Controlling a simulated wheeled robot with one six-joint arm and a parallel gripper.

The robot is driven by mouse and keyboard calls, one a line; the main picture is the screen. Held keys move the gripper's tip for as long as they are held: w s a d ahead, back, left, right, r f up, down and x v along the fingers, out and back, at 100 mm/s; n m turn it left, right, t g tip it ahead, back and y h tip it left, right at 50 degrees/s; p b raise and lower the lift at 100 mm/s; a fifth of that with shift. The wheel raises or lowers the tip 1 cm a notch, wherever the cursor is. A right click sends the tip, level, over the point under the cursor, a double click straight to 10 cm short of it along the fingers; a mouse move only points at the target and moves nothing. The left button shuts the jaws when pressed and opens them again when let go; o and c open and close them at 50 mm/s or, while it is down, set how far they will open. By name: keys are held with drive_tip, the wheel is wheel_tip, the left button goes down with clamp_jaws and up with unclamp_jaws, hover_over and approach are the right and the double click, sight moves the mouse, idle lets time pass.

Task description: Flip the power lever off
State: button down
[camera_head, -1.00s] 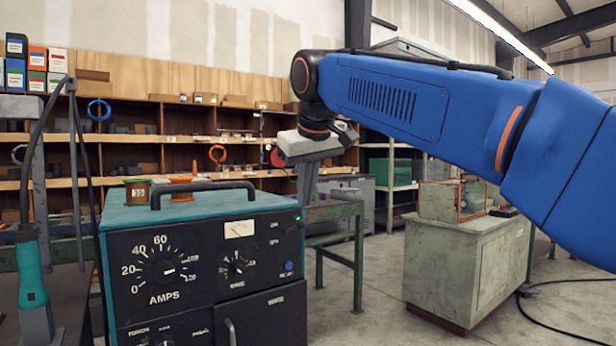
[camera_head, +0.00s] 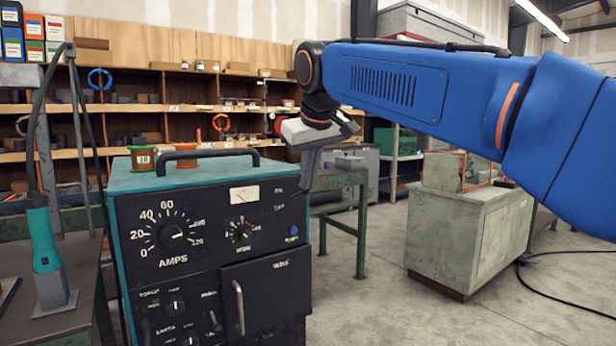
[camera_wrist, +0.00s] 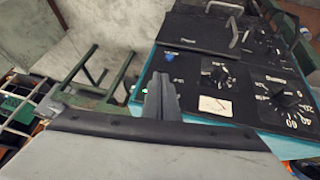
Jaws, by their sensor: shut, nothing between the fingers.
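The teal power unit (camera_head: 210,180) has a black front panel with an AMPS dial (camera_head: 172,236), a gauge, smaller knobs and a blue button (camera_head: 292,231). A small switch lever (camera_head: 214,321) sits low on the panel, left of the handled door; its label is too small to read surely, so I cannot tell if it is the power lever. My gripper (camera_head: 309,178) is shut and empty, its fingers pointing down beside the panel's upper right corner. In the wrist view, the shut fingers (camera_wrist: 161,92) overlap the panel near the blue button (camera_wrist: 171,56) and a small green light (camera_wrist: 144,90).
The door handle (camera_head: 239,307) juts from the lower panel. A carrying handle (camera_head: 207,160) and two spools stand on top. A teal torch (camera_head: 43,238) stands at left. A green bench (camera_head: 345,190) and a grey-green cabinet (camera_head: 468,225) stand at right, with floor between.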

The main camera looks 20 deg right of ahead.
drive_tip(key=shift+s+f, duration=0.15)
drive_tip(key=shift+f, duration=0.05)
drive_tip(key=shift+s+f+t, duration=0.15)
drive_tip(key=shift+t, duration=0.15)
wheel_tip(320, 180, down, 7)
drive_tip(key=s+m+t+y, duration=0.1)
drive_tip(key=t, duration=0.5)
drive_tip(key=shift+s+d, duration=0.25)
drive_tip(key=shift+s, duration=0.1)
drive_tip(key=shift+r, duration=0.8)
drive_tip(key=shift+s, duration=0.1)
